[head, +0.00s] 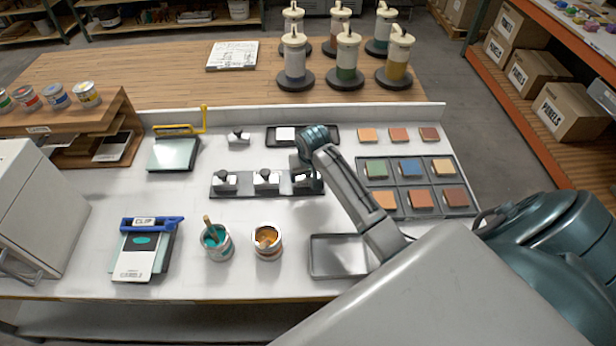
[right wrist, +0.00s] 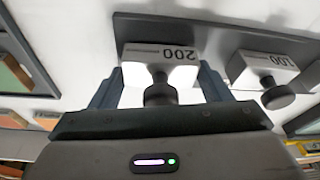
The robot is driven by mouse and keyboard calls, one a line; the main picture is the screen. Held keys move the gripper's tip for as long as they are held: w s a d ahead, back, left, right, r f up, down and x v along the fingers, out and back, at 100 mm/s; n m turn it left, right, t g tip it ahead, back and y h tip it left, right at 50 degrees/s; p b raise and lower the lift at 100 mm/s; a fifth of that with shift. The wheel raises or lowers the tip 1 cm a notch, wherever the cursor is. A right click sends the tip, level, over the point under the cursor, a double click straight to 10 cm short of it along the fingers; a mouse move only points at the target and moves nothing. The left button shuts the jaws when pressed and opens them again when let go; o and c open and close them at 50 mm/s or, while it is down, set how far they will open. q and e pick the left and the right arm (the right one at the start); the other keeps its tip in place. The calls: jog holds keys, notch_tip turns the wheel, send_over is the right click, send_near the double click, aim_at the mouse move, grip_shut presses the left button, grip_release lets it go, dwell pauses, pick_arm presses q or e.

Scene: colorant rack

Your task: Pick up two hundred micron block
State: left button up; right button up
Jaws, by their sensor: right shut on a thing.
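The two hundred micron block (right wrist: 160,57) is a white block with a dark knob. Its "200" label reads upside down in the right wrist view. My right gripper (head: 308,184) is shut on it, with one finger on each side. In the head view the gripper and wrist largely hide this block at the right end of the dark block rack (head: 246,188). I cannot tell whether the block touches the rack. The block marked 100 (right wrist: 262,72) sits beside it on the rack and also shows in the head view (head: 266,179). My left gripper is out of view.
Another knobbed block (head: 225,182) sits at the rack's left end, and one (head: 238,138) stands behind it. A dark tray (head: 329,135) lies just behind my gripper. Colour tiles in a tray (head: 461,198) are at right. Two open paint cans (head: 217,243) (head: 267,242) stand in front.

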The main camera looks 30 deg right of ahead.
jog(key=shift+r+b, duration=0.3)
jog(key=shift+r, duration=0.1)
jog(key=shift+s+a+r+b, duration=0.2)
jog(key=shift+r+b, duration=0.15)
jog(key=shift+r, duration=0.1)
jog(key=shift+s+a+r+b, duration=0.15)
jog(key=shift+r+b, duration=0.2)
jog(key=shift+r, duration=0.1)
jog(key=s+a+b, duration=0.1)
jog(key=s+a, duration=0.1)
jog(key=s, duration=0.1)
jog(key=s+a+r+b, duration=0.1)
jog(key=s+a, duration=0.2)
jog(key=s, duration=0.1)
jog(key=s+a+b, duration=0.2)
jog(key=s+a, duration=0.1)
jog(key=s, duration=0.1)
jog(key=shift+s+a+r, duration=0.15)
jog(key=shift+a+r, duration=0.05)
jog(key=shift+r, duration=0.1)
jog(key=shift+s+a+r, duration=0.1)
jog(key=shift+s+a, duration=0.15)
jog(key=shift+s, duration=0.2)
